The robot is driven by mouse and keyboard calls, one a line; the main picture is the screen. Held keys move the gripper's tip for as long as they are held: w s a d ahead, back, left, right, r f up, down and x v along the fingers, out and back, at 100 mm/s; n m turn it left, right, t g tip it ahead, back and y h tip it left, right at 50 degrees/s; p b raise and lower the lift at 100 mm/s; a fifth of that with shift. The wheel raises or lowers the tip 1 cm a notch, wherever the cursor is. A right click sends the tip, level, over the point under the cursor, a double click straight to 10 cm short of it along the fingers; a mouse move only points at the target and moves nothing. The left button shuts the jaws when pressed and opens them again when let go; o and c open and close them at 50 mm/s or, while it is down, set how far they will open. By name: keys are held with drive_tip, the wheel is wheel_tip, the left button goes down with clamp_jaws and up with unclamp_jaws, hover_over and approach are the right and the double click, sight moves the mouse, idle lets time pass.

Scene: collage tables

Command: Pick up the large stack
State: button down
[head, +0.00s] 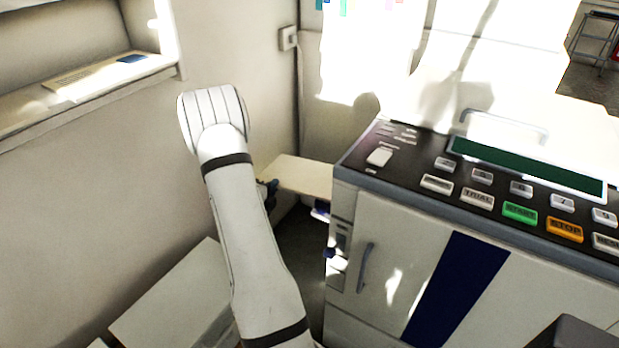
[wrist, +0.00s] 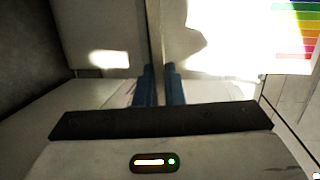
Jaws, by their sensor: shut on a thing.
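A pale, flat, cream-coloured stack (head: 302,177) is beside the left side of the large machine in the head view. My gripper (head: 269,193) is at its near left edge and is shut on it; my arm partly hides the grip. In the wrist view the two blue fingers of my gripper (wrist: 160,75) stand close together, with pale surface on both sides of them. The separate sheets of the stack are too small to make out.
The machine (head: 400,255), with a button panel (head: 480,195) on top, stands close on the right. A pale block-like stack (head: 172,300) is low at the left. A wall shelf (head: 85,85) is at upper left. A narrow dark floor gap (head: 300,245) lies between.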

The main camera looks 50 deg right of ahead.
drive_tip(key=shift+r, duration=0.1)
wheel_tip(320, 180, up, 17)
drive_tip(key=p, duration=0.3)
drive_tip(key=a+f+m+g+b, duration=0.1)
drive_tip(key=a+f+b, duration=0.55)
drive_tip(key=f, duration=0.25)
drive_tip(key=m+g+h+b, duration=0.1)
drive_tip(key=g+h+b, duration=0.1)
drive_tip(key=b, duration=0.2)
approach(283, 181)
drive_tip(key=shift+h, duration=0.3)
drive_tip(key=d+b, duration=0.2)
drive_tip(key=d, duration=0.1)
drive_tip(key=w+d+r+b, duration=0.1)
drive_tip(key=d+b, duration=0.1)
drive_tip(key=d, duration=0.2)
drive_tip(key=d+r+b, duration=0.1)
drive_tip(key=d+b, duration=0.1)
drive_tip(key=d, duration=0.1)
drive_tip(key=shift+w+d, duration=0.25)
drive_tip(key=shift+d, duration=0.1)
wheel_tip(283, 181, down, 4)
drive_tip(key=shift+d+r+b, duration=0.2)
drive_tip(key=shift+b, duration=0.65)
drive_tip(key=shift+f+b, duration=0.4)
drive_tip(key=shift+f, duration=0.55)
